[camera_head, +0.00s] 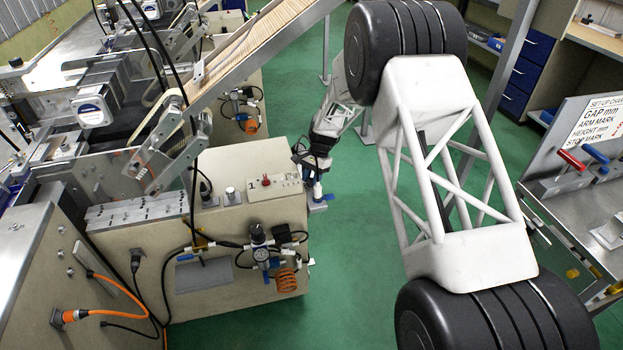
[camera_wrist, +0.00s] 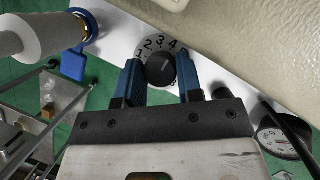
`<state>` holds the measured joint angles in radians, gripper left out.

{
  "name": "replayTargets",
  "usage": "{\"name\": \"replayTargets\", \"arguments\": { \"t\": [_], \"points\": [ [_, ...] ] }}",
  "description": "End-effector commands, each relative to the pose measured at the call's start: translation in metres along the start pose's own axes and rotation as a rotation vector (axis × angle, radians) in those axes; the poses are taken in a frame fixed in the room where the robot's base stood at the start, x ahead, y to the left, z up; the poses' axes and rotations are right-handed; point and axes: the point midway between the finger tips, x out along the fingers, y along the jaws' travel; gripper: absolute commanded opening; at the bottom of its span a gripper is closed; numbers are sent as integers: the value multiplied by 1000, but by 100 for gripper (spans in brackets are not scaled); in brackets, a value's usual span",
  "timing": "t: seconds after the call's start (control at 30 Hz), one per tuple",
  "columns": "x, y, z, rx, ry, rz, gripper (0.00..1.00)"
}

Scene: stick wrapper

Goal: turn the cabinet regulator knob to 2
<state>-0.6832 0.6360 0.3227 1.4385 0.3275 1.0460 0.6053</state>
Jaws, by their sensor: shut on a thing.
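The black regulator knob (camera_wrist: 160,70) sits in the wrist view on a white dial plate (camera_wrist: 200,66). Numbers including 2, 3 and 4 curve around its upper side. I cannot clearly tell which number the knob points at. My gripper (camera_wrist: 160,76) has its two blue fingers on the left and right of the knob, shut on it. In the head view my gripper (camera_head: 318,188) is at the right end of the beige cabinet (camera_head: 220,275). The knob cannot be made out there.
In the wrist view, a blue tag-like part (camera_wrist: 74,64) and a pale cylinder (camera_wrist: 45,36) lie to the left, and a round gauge (camera_wrist: 276,140) to the lower right. In the head view, another regulator (camera_head: 259,240) with hoses is on the cabinet's front. Green floor lies right of the cabinet.

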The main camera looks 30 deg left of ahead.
Motion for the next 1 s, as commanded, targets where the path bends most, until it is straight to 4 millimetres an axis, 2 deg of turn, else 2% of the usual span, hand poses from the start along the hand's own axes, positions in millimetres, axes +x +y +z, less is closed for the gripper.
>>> {"name": "replayTargets", "arguments": {
  "t": [0.23, 0.27, 0.4, 0.43, 0.77, 1.0],
  "points": [
    [-1, 0, 0, 0, 1, -1, 10],
    [-1, 0, 0, 0, 1, -1, 35],
    [0, 0, 0, 0, 1, -1, 57],
    [0, 0, 0, 0, 1, -1, 59],
    [0, -1, 1, 7, 1, -4, 59],
    [0, -1, 1, 84, 0, -36, 59]
  ]
}}
